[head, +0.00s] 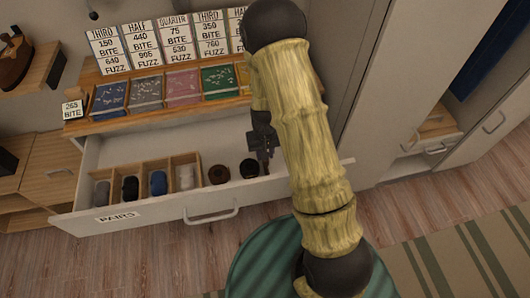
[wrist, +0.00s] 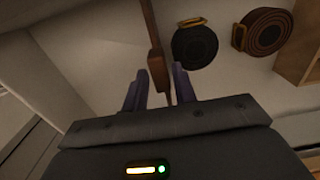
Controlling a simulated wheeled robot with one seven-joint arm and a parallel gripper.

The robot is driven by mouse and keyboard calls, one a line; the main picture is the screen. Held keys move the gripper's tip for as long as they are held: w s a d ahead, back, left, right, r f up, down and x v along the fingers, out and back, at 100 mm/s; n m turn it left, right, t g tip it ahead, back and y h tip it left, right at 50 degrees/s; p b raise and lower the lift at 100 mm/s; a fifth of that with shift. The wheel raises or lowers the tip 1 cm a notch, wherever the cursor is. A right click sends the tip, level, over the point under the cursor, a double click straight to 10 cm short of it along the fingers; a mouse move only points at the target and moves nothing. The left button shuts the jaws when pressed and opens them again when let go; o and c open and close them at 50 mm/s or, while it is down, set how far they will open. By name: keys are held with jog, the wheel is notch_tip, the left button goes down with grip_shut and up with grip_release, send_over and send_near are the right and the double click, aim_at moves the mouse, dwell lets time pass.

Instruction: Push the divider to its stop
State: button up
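A thin brown wooden divider (wrist: 150,28) stands in the wrist view and runs down between my two fingers. My gripper (wrist: 159,88) is open, with one finger on each side of the divider's near end. Small gaps seem to show, but I cannot tell whether either finger touches it. In the head view my gripper (head: 263,163) reaches down into the right part of the open drawer (head: 140,222), to the right of a coiled black belt (head: 249,168). In the head view the divider is mostly hidden by the gripper.
A coiled brown belt (head: 218,174) lies beside the black one. Wooden compartments (head: 144,168) with rolled socks fill the drawer's left side. A sorting rack (head: 165,90) with labelled cards sits above. The drawer floor right of my gripper looks clear. A green round seat (head: 262,262) stands in front.

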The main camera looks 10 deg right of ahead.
notch_tip(320, 180, up, 18)
jog(key=shift+f, duration=0.25)
dwell(0.5)
jog(key=shift+p, duration=0.3)
jog(key=s+d+r+t+p, duration=0.2)
jog(key=s+d+r+p, duration=0.1)
jog(key=s+r, duration=0.6)
jog(key=s+p, duration=0.1)
jog(key=s, duration=0.2)
jog(key=shift+s+t+p, duration=0.25)
jog(key=shift+t+p, duration=0.05)
jog(key=shift+p, duration=0.05)
